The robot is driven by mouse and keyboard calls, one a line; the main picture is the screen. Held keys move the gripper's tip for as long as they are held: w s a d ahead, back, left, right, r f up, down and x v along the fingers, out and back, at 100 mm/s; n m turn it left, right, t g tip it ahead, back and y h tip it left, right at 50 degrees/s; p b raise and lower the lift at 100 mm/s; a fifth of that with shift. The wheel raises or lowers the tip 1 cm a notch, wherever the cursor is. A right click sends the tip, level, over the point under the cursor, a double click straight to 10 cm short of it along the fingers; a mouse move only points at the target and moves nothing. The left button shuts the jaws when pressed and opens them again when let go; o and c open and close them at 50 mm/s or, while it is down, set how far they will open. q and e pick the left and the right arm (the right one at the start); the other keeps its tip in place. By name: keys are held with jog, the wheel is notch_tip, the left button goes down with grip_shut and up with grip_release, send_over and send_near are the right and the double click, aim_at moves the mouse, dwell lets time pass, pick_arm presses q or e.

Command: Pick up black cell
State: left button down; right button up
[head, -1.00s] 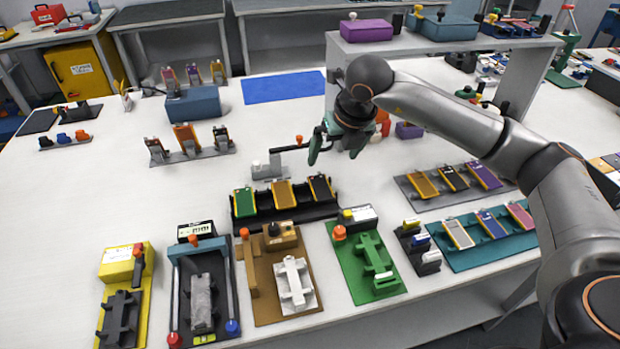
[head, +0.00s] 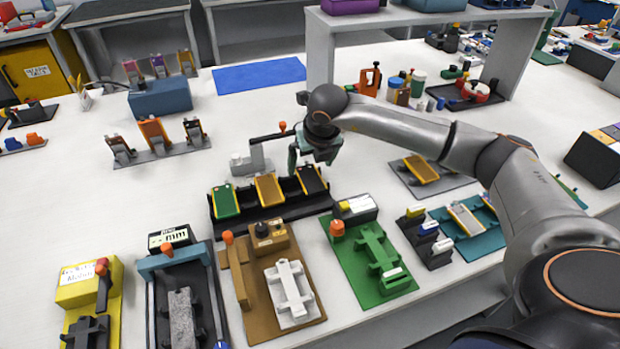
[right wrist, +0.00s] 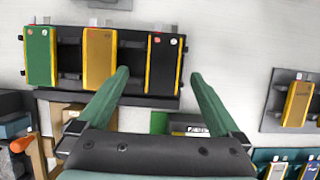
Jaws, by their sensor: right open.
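The black cell (head: 311,180), with yellow edges, leans in the right slot of a black rack (head: 262,213). A yellow-orange cell (head: 269,189) and a green cell (head: 225,203) sit left of it in the same rack. My right gripper (head: 302,164) is open and empty, just above the black cell's upper end in the head view. In the right wrist view the black cell (right wrist: 163,66) lies ahead between the two spread green fingers (right wrist: 160,82), apart from them. My left gripper is not in view.
Several fixtures line the table's front: a green one (head: 371,262), a brown one (head: 270,290) and a blue-grey one (head: 187,285). A small grey stand with an arm (head: 253,160) is behind the rack. A raised shelf (head: 319,50) stands behind my right arm.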

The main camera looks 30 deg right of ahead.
aim_at(310, 176)
jog(key=x, duration=0.5)
jog(key=shift+d, duration=0.35)
jog(key=shift+f, duration=0.25)
jog(key=shift+c, duration=0.2)
jog(key=c, duration=1.3)
jog(key=shift+r, duration=0.1)
